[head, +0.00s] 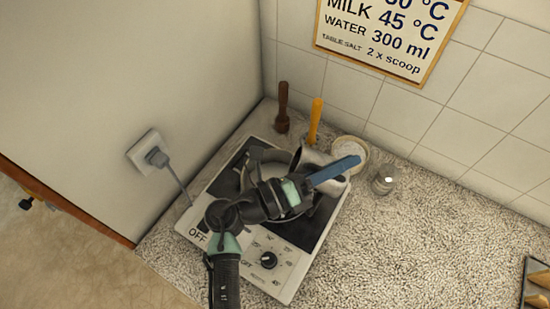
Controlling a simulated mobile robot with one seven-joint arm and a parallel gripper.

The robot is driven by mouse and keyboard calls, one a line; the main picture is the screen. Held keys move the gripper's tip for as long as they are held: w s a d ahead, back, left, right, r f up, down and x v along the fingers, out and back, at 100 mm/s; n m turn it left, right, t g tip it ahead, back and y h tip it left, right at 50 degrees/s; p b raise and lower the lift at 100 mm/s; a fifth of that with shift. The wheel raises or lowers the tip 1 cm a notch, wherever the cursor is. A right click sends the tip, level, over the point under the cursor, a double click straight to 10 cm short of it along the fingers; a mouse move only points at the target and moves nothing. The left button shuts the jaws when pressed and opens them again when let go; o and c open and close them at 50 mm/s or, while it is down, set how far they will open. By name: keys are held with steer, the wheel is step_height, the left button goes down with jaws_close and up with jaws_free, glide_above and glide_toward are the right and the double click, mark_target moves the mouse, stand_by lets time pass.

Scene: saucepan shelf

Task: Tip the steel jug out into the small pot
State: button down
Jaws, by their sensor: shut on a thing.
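The steel jug (309,157) is above the hot plate, tilted, with its shiny side showing just beyond my gripper. My gripper (318,178) is shut on the jug, and a blue bar runs from it across the jug's near side. The small pot (267,155) sits on the hot plate (286,287) under my gripper and arm, which hide most of it. The jug is over or close beside the pot's right part. I cannot see inside either vessel, nor whether anything is flowing.
A brown-handled tool (283,106) and a yellow-handled tool (316,116) stand at the back wall. A bowl of white stuff (361,148) and a small clear jar (384,181) are right of the jug. A plug (156,157) is in the left wall. The right counter is mostly clear.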

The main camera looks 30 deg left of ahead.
steer(key=shift+r, duration=0.2)
steer(key=shift+d+p, duration=0.1)
steer(key=shift+p, duration=0.6)
steer(key=p, duration=0.1)
steer(key=d+m+g+p, duration=0.1)
steer(key=p, duration=0.1)
steer(key=shift+w+r, duration=0.15)
steer(key=w+d+f+m+g+y+p, duration=0.2)
steer(key=d+f+m+g+y+p, duration=0.3)
steer(key=p, duration=1)
steer(key=shift+d+f+m+g+y, duration=0.45)
steer(key=shift+d+f+y, duration=0.4)
steer(key=shift+f+y, duration=0.9)
steer(key=shift+r+y, duration=0.15)
steer(key=shift+y, duration=0.1)
